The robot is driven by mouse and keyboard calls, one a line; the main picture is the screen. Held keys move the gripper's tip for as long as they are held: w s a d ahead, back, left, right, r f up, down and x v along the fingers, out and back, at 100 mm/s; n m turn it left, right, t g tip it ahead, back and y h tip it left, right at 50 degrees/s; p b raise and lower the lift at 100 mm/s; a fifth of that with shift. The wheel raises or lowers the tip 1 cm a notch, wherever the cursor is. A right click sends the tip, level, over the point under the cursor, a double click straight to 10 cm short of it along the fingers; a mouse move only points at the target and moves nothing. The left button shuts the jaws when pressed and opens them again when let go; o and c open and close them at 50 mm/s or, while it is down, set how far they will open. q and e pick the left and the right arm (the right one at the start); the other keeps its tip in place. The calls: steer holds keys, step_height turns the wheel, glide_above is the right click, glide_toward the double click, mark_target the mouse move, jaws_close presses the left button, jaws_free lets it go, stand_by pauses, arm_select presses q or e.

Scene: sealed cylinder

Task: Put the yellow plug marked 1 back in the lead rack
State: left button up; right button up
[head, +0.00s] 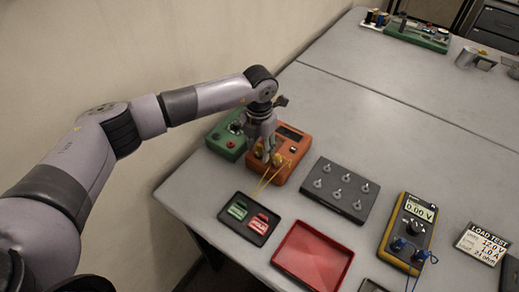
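Two yellow plugs, one on the left (258,151) and one on the right (278,160), are at the orange box (293,147). Thin yellow leads run from them toward the front. The number marks are too small to read. My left gripper (267,157) points down over the orange box, right at the plugs. Its fingers partly hide them, and I cannot tell whether it grips one. A dark block with several grey posts (327,194) lies right of the orange box; I cannot tell whether it is the lead rack. My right gripper is not in view.
A green box (229,139) stands left of the orange one. In front are a black tray (249,238) with green and red pieces and an empty red tray (311,257). A yellow meter (408,230) with blue plugs and a LOAD TEST card (485,243) are at right. The far table is mostly clear.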

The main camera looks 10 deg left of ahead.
mark_target(260, 145)
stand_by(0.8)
arm_select(q)
steer(key=shift+c, duration=0.5)
jaws_close()
steer(key=shift+r, duration=0.15)
stand_by(0.4)
steer(key=shift+r+p, duration=0.35)
steer(key=shift+r, duration=0.5)
steer(key=shift+r+p, duration=1)
steer(key=shift+r, duration=1)
